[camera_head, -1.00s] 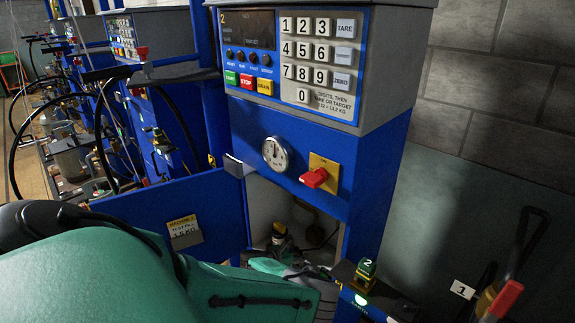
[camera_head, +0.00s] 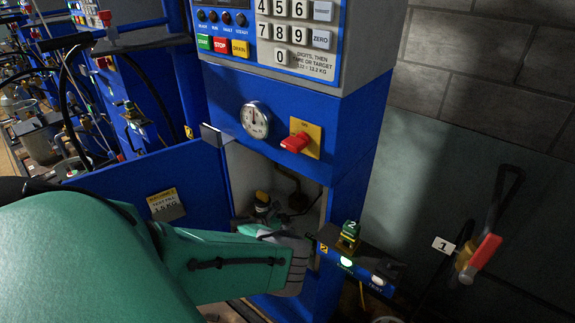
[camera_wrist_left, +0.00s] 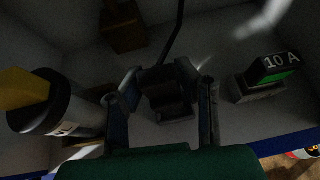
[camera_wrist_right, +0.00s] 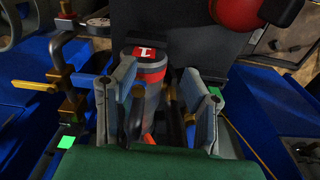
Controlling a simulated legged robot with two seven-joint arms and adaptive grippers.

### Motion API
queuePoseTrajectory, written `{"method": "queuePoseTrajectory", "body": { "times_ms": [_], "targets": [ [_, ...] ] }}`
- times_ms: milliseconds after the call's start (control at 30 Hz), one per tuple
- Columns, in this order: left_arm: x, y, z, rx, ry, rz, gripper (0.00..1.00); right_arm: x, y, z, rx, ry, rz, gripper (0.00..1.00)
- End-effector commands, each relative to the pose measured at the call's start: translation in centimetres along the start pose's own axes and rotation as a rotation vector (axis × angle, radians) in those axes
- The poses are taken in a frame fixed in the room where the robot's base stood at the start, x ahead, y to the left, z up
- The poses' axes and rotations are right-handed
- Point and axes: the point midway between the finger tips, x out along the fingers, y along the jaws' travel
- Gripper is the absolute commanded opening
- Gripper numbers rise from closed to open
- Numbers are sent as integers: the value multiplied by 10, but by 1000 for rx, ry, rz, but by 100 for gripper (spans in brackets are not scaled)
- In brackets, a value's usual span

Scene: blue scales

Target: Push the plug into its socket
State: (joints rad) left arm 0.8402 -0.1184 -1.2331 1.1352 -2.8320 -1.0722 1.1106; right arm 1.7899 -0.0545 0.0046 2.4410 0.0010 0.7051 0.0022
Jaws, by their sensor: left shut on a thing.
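My left gripper (camera_wrist_left: 158,78) is inside the open cabinet compartment, its two fingers on either side of a dark block that I take to be the plug (camera_wrist_left: 170,103). A black cable runs up from behind it. In the head view my left gripper (camera_head: 296,262) is at the lower part of the opening, and the plug is hidden there. A brown box (camera_wrist_left: 124,30) is on the back wall; I cannot tell if it is the socket. My right gripper (camera_wrist_right: 160,90) shows only in its wrist view, fingers apart, with a grey cylinder (camera_wrist_right: 148,92) labelled 1 beyond them.
A yellow-topped dark cylinder (camera_wrist_left: 58,108) stands left of the left gripper, and a green "10 A" block (camera_wrist_left: 272,70) is to its right. The blue door (camera_head: 150,178) is open. A red knob (camera_head: 295,142) is above the opening.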

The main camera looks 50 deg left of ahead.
Motion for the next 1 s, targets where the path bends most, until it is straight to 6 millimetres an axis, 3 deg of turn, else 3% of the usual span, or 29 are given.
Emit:
{"method": "queuePoseTrajectory", "body": {
  "times_ms": [567,1000],
  "targets": [
    [10,-2,-17,1,0,1,0,10,0,1,0,-1,0,40],
    [10,-2,-18,2,0,1,0,10,0,1,0,0,0,40]
  ]
}}
